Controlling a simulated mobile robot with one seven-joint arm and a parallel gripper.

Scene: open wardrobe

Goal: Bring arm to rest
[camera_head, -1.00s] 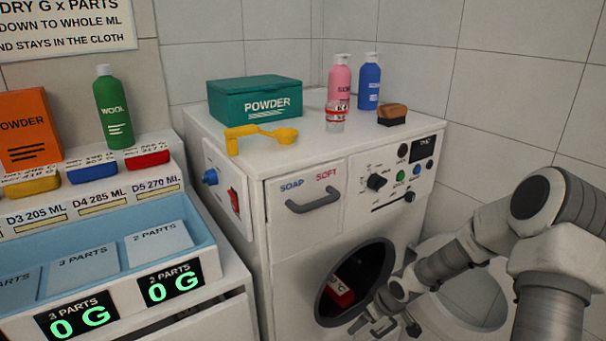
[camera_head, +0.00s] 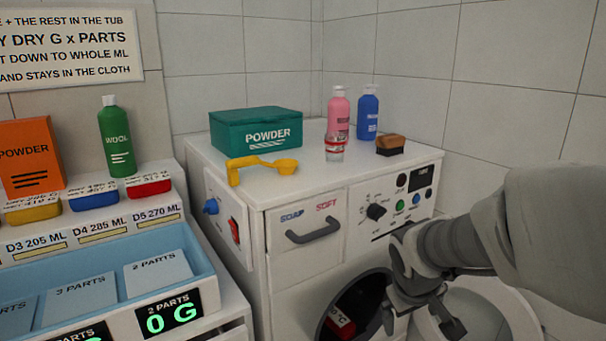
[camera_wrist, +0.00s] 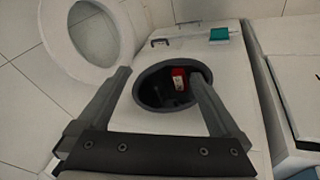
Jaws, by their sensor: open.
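My gripper (camera_head: 420,318) is open in front of the white washing machine (camera_head: 300,272), near the right side of its round drum opening (camera_head: 352,312). Nothing shows between its fingers. In the wrist view, my gripper (camera_wrist: 158,76) has its two fingers spread, with the dark drum opening (camera_wrist: 150,92) seen between and beyond them. A red item with white marks (camera_head: 340,324) lies inside the drum; it also shows in the wrist view (camera_wrist: 180,78). The round door (camera_head: 505,310) stands open at the right, partly hidden behind my arm.
On the machine stand a teal powder box (camera_head: 256,129), yellow scoop (camera_head: 262,168), clear cup (camera_head: 335,149), pink bottle (camera_head: 339,112), blue bottle (camera_head: 367,114) and brush (camera_head: 390,146). A blue tray (camera_head: 200,262) with labelled compartments is at left. The tiled wall is close behind.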

